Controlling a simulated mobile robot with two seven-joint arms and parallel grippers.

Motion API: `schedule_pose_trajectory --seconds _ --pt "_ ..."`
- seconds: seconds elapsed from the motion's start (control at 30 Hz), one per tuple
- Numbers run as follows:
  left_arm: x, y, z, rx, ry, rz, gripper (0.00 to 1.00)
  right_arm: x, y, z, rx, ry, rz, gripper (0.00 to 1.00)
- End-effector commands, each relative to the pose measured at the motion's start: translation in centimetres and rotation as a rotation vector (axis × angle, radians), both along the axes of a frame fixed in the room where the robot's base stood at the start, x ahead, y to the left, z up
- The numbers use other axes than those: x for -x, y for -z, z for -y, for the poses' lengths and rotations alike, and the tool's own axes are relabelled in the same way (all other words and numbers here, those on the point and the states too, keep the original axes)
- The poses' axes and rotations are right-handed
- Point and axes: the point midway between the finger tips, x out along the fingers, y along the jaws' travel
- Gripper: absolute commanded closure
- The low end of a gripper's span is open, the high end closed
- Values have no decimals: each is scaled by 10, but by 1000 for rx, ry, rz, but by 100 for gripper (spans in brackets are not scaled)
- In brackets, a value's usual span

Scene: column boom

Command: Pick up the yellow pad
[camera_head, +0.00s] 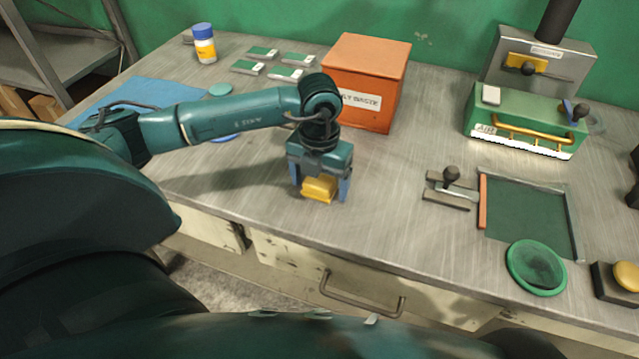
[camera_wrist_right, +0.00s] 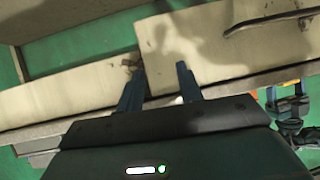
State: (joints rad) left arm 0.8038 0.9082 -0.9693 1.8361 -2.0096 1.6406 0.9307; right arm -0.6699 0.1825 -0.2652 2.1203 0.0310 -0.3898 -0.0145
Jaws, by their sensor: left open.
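The yellow pad (camera_head: 319,188) is a small yellow block on the metal bench near its front edge, below the orange box. My left gripper (camera_head: 321,191) points down over it, with one blue finger on each side of the pad. The jaws are open, and whether either finger touches the pad I cannot tell. The gripper body hides the back of the pad. My right gripper (camera_wrist_right: 158,75) shows in the right wrist view with its two fingers apart and nothing between them, in front of the pale drawer fronts.
An orange waste box (camera_head: 365,82) stands behind my left gripper. A dark stamp (camera_head: 451,187), a green tray (camera_head: 530,215) and a round green dish (camera_head: 536,268) lie right. Bench between is clear.

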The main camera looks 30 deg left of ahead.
Motion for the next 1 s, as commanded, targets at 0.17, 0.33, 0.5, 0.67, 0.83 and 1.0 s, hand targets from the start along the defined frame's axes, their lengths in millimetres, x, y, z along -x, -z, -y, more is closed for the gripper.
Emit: schedule_pose_trajectory --seconds 0.17,0.33,0.5,0.67,0.83,1.0 --pt "0 0 0 0 0 0 21 0 1 0 1 0 -2 64" --pt "0 0 0 0 0 0 35 0 1 0 -1 0 -2 64" --pt "0 0 0 0 0 0 49 0 1 -1 -1 -1 -1 64" --pt "0 -1 0 1 0 0 62 0 0 -1 -2 -1 -1 64" --pt "0 -1 0 1 0 0 67 0 -1 -1 -3 -2 2 64" --pt "-1 -5 0 1 0 1 67 0 -1 -1 -4 -3 3 64"
